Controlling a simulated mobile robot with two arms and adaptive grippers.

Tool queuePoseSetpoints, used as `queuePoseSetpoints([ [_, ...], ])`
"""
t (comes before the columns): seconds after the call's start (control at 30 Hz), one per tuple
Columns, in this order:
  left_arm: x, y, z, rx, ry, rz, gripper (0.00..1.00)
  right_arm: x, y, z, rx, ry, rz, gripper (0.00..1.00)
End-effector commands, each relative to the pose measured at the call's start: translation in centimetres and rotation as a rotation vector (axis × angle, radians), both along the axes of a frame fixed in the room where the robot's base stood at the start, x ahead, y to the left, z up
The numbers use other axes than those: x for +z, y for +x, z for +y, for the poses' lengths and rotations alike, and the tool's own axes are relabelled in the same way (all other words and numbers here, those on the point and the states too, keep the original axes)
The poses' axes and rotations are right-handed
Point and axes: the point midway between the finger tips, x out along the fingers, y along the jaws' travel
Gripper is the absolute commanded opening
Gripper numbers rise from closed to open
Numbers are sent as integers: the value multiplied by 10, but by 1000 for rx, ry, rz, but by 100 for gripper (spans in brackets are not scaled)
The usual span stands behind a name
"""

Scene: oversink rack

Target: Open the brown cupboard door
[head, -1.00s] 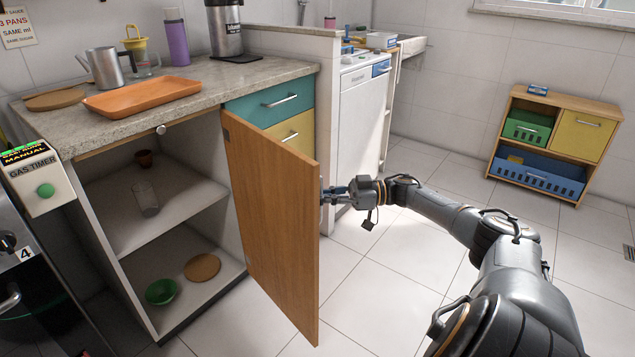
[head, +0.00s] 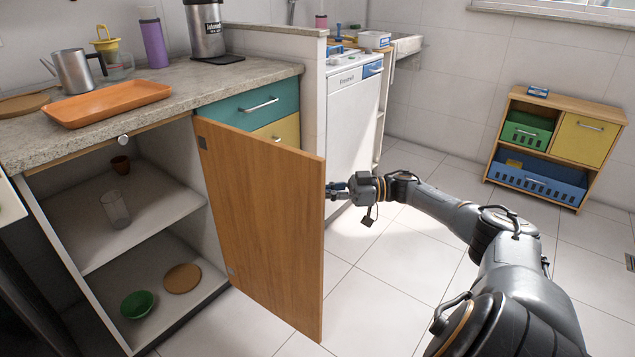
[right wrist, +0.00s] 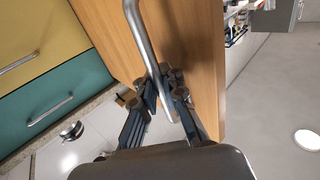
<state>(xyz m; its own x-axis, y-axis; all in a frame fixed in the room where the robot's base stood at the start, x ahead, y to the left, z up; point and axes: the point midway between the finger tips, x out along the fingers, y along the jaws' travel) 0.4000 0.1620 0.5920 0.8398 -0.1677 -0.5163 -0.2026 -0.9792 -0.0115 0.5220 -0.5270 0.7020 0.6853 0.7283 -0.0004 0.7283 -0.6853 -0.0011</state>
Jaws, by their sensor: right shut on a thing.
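The brown cupboard door (head: 262,225) stands wide open in the head view, swung out from its hinges at the left edge. The cupboard behind it shows its shelves (head: 135,225). My right gripper (head: 335,190) is at the door's outer face near its free edge, partly hidden by the door. In the right wrist view my right gripper (right wrist: 168,90) is shut on the silver bar handle (right wrist: 141,35) of the door (right wrist: 195,45). My left gripper is not in view.
An orange tray (head: 108,103) lies on the counter. The tiled floor (head: 400,310) right of the door is clear.

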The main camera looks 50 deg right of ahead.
Motion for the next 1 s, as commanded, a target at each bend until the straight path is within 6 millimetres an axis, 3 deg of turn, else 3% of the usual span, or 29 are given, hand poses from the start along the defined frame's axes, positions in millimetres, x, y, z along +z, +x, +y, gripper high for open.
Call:
queuePoseSetpoints([
  [0.03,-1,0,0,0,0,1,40,-7,-4,0,5,-8,17,0],
  [0.17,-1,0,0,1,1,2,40,-7,-4,0,5,-8,17,0],
  [0.2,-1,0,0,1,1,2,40,-7,-4,0,5,-8,17,15],
  [0.23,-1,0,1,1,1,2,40,-7,-3,0,5,-7,16,19],
  [0.6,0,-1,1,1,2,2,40,-3,-5,-4,1,-4,7,19],
  [0.77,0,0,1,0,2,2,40,-3,-21,-21,-3,-5,9,19],
  [1.0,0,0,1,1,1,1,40,-3,-58,-61,-7,-5,8,19],
])
